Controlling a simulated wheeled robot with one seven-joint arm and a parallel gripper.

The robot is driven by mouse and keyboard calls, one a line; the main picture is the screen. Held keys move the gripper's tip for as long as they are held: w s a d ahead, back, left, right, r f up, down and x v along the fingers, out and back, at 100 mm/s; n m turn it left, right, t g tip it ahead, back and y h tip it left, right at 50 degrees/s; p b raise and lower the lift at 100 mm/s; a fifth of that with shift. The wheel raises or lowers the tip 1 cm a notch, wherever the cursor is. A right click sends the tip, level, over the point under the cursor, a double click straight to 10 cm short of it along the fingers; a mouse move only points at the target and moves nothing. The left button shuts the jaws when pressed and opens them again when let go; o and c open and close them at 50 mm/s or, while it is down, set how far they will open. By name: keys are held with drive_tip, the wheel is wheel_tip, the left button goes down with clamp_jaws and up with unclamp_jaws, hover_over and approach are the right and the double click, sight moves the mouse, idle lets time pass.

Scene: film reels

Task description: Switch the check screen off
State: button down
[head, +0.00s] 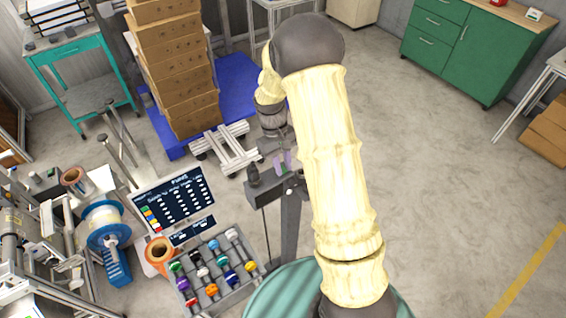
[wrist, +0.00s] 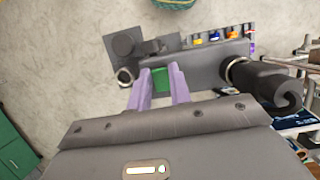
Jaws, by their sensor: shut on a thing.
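A dark screen (head: 178,203) with white lettering and coloured squares stands tilted at the left in the head view; its text shows lit. I cannot tell whether this is the check screen. A grey device on a post (head: 268,186) stands beside my arm. In the wrist view the grey device (wrist: 205,66) has a black cylinder on its right and a round knob on its left. My gripper (head: 284,162), with lilac fingers, is at this device. In the wrist view my gripper (wrist: 160,92) is shut on a small green part (wrist: 161,78) at the device; its far end is partly hidden.
A grey tray (head: 240,286) of several coloured spools lies below the screen. A large reel (head: 104,225) and metal posts are at the left. Stacked cardboard boxes (head: 178,60) stand on a blue pallet behind. Open floor (head: 450,200) is at the right, before green cabinets (head: 468,45).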

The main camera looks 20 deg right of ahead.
drive_tip(key=c, duration=1.3)
unclamp_jaws()
drive_tip(key=b+v, duration=0.4)
drive_tip(key=v, duration=1.3)
drive_tip(key=shift+w+r, duration=0.1)
drive_tip(key=shift+r, duration=0.15)
drive_tip(key=shift+f, duration=0.1)
drive_tip(key=s+f+m+t, duration=0.1)
drive_tip(key=s+f+t, duration=0.1)
drive_tip(key=s, duration=0.4)
drive_tip(key=s+d+f+m+t+b, duration=0.1)
drive_tip(key=s+f+t, duration=0.1)
drive_tip(key=s+f, duration=0.3)
drive_tip(key=s+f+m+t+y, duration=0.1)
drive_tip(key=s+f, duration=0.3)
drive_tip(key=s, duration=0.4)
drive_tip(key=shift+s+d+f+m+t+b, duration=0.1)
drive_tip(key=shift+d+m+t+b, duration=0.2)
drive_tip(key=shift+t+b, duration=0.1)
